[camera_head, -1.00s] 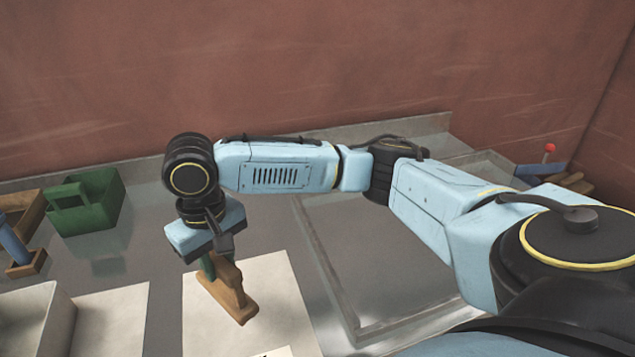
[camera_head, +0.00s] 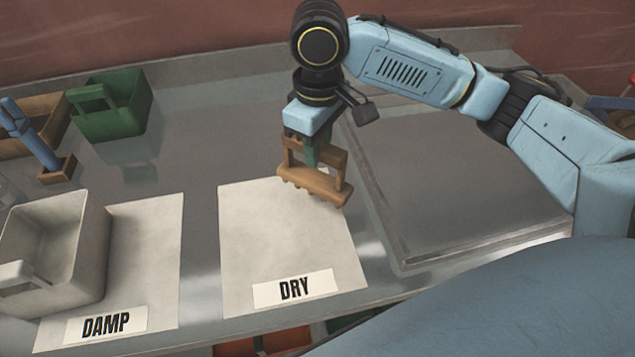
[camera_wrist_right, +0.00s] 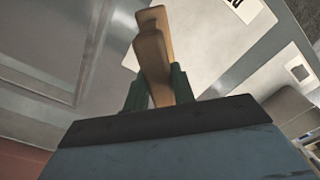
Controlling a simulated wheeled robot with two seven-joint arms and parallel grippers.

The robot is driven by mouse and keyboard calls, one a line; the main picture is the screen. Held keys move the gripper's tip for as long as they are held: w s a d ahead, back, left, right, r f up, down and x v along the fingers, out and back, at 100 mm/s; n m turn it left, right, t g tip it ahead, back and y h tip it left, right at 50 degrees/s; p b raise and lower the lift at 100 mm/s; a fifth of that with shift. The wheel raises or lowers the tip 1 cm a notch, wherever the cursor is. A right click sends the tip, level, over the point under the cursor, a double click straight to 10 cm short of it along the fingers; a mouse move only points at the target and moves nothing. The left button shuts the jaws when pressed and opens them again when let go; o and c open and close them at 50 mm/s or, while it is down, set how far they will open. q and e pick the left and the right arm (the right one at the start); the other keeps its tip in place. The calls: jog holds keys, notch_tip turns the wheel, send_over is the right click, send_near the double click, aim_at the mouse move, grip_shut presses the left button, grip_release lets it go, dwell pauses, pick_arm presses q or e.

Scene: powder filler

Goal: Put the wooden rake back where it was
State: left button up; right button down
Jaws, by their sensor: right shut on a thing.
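The wooden rake (camera_head: 316,181) is a small brown head with short teeth along its lower edge. My right gripper (camera_head: 313,155), with green fingers, is shut on it and holds it over the back right part of the sheet labelled DRY (camera_head: 265,232). The teeth point down; I cannot tell whether they touch the surface. In the right wrist view, the rake (camera_wrist_right: 153,50) stands between the green fingers (camera_wrist_right: 158,92). My left gripper is not in view.
A pale bin (camera_head: 92,240) stands on the sheet labelled DAMP (camera_head: 150,235). A green box (camera_head: 125,110), a wooden tray (camera_head: 45,120) and a blue-handled tool (camera_head: 35,140) stand at the back left. Counter behind DRY is clear.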

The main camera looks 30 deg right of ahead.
aim_at(318, 178)
notch_tip(318, 178, down, 2)
jog(key=shift+f, duration=0.1)
notch_tip(318, 178, down, 4)
jog(key=shift+f+b, duration=0.25)
jog(key=shift+b, duration=0.15)
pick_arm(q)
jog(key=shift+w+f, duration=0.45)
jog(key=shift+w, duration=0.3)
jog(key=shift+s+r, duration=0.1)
pick_arm(e)
jog(key=c, duration=1.2)
grip_release()
jog(key=shift+f, duration=0.1)
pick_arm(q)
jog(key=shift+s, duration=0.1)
pick_arm(e)
jog(key=shift+o, duration=0.2)
jog(key=shift+r, duration=0.4)
pick_arm(q)
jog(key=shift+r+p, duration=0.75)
jog(key=shift+p, duration=0.1)
pick_arm(e)
notch_tip(318, 178, up, 12)
jog(key=shift+f, duration=0.2)
